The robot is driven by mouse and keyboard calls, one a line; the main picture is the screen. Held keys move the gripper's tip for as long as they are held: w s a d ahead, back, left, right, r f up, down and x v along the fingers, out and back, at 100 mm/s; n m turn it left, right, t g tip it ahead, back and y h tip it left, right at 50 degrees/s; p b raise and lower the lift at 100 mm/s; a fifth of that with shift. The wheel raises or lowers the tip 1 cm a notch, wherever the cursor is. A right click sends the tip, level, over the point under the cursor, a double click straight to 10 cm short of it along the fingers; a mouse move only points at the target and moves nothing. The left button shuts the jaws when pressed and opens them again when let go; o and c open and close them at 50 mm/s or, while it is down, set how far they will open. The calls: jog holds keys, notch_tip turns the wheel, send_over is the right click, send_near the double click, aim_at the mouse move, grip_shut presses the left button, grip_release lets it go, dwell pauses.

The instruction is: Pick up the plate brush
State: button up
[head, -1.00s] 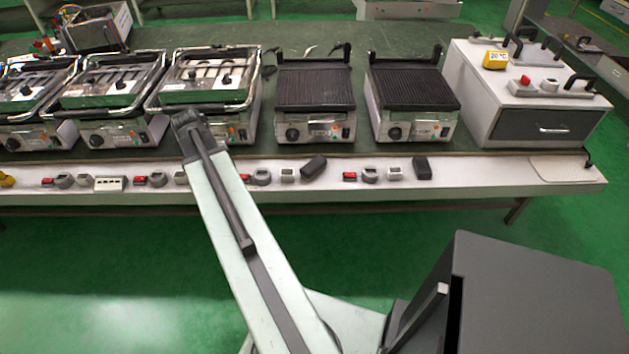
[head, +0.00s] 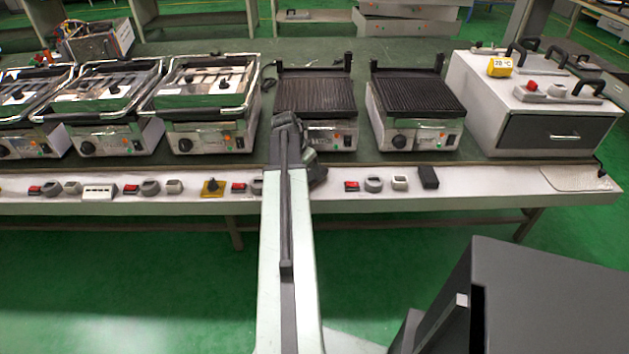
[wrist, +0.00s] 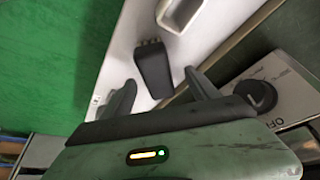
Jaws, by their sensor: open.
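The plate brush (wrist: 152,66) is a small black block with brownish bristles showing at its top end. In the wrist view it lies on the white front ledge of the bench. My gripper (wrist: 160,80) is open, with one finger on each side of the brush's lower end. I cannot tell whether either finger touches it.
A similar black block (head: 428,177) lies on the ledge (head: 480,182) to the right. Red and grey switches stand along the ledge. Behind it are contact grills (head: 415,95) and a drawer box (head: 550,130). In the wrist view a pale loop-shaped part (wrist: 180,12) is close beyond the brush.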

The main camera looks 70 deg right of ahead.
jog(key=shift+s+b+x, duration=0.15)
jog(key=shift+b+x, duration=0.65)
jog(key=shift+x, duration=0.3)
jog(key=shift+s+b+x, duration=0.15)
jog(key=shift+b+x, duration=0.65)
jog(key=shift+x, duration=0.35)
jog(key=shift+f, duration=0.15)
grip_shut()
